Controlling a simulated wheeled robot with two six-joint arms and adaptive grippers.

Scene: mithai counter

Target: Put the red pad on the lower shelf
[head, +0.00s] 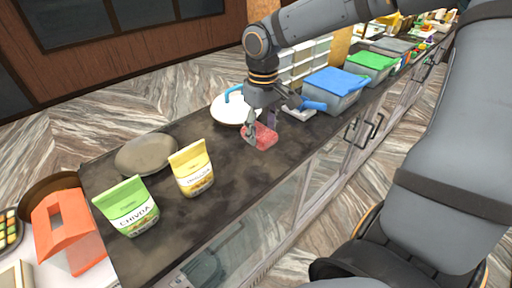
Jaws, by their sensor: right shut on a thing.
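The red pad (266,137) is a small red, sponge-like block at the counter's middle. My right gripper (262,131) reaches down over it with its fingers at the pad's sides, shut on it. I cannot tell whether the pad touches the counter top. The lower part of the counter has glass-fronted doors (318,185) with dark handles; a shelf inside is not clear to see. My left gripper is not in view.
On the dark counter top (225,215) stand a green pouch (128,207), a yellow pouch (192,169), a grey round stone (146,153) and a white lidded pan (230,108). Blue-lidded (336,83) and green-lidded (372,63) boxes stand farther right. An orange holder (70,232) is at left.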

